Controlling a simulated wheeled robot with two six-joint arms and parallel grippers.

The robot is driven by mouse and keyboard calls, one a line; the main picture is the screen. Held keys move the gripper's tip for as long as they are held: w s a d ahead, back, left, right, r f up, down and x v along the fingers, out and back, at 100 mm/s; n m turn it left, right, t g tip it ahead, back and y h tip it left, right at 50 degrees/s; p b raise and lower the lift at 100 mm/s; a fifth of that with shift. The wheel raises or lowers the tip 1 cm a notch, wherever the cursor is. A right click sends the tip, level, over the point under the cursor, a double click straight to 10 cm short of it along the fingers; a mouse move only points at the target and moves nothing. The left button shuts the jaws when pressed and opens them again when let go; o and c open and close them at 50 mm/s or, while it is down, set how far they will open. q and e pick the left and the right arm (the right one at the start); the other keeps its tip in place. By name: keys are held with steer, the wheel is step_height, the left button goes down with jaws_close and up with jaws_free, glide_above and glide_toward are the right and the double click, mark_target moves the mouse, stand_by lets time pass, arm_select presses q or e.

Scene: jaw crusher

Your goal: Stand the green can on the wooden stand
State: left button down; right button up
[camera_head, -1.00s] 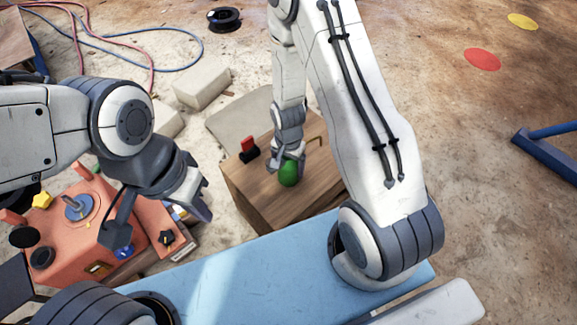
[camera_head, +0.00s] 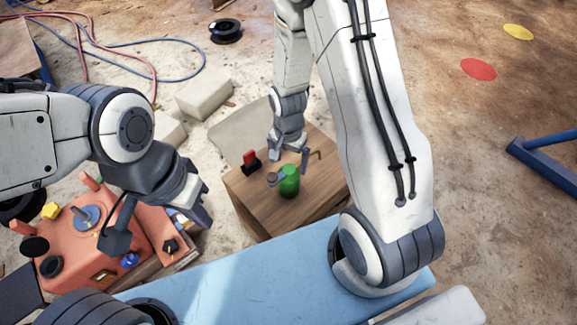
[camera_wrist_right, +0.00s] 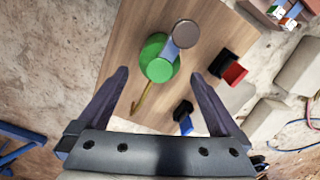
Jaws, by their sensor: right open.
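The green can (camera_head: 289,182) stands upright on the top of the wooden stand (camera_head: 245,197). In the right wrist view the can (camera_wrist_right: 157,62) shows from above, with a short blue-grey strip and a grey round end at its top. My right gripper (camera_head: 288,155) is open and empty just behind and above the can, apart from it. In the right wrist view the can is beyond the fingertips (camera_wrist_right: 160,78). My left gripper (camera_head: 197,205) hangs at the left, away from the stand; whether its jaws are open is unclear.
On the stand are a black-and-red block (camera_head: 251,161), a brass hook (camera_wrist_right: 142,97) and a black-and-blue block (camera_wrist_right: 184,116). An orange machine (camera_head: 85,240) is at the lower left. Pale blocks (camera_head: 204,93) lie on the floor behind. A blue surface (camera_head: 250,270) is in front.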

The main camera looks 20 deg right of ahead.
step_height(320, 180, up, 2)
steer(key=s+a+r+n, duration=0.7)
steer(key=a+r+n, duration=0.25)
steer(key=r, duration=0.35)
steer(key=s+a+r+n, duration=0.1)
steer(key=s+r+n, duration=0.2)
steer(key=s, duration=0.2)
steer(key=s+a+r+n+y, duration=0.1)
steer(key=s+r+n, duration=0.2)
steer(key=s, duration=0.3)
steer(key=shift+a+r+n, duration=0.35)
steer(key=shift+a+n, duration=0.05)
steer(key=shift+n, duration=0.35)
step_height(320, 180, up, 28)
steer(key=p, duration=2.8)
steer(key=shift+f, duration=0.25)
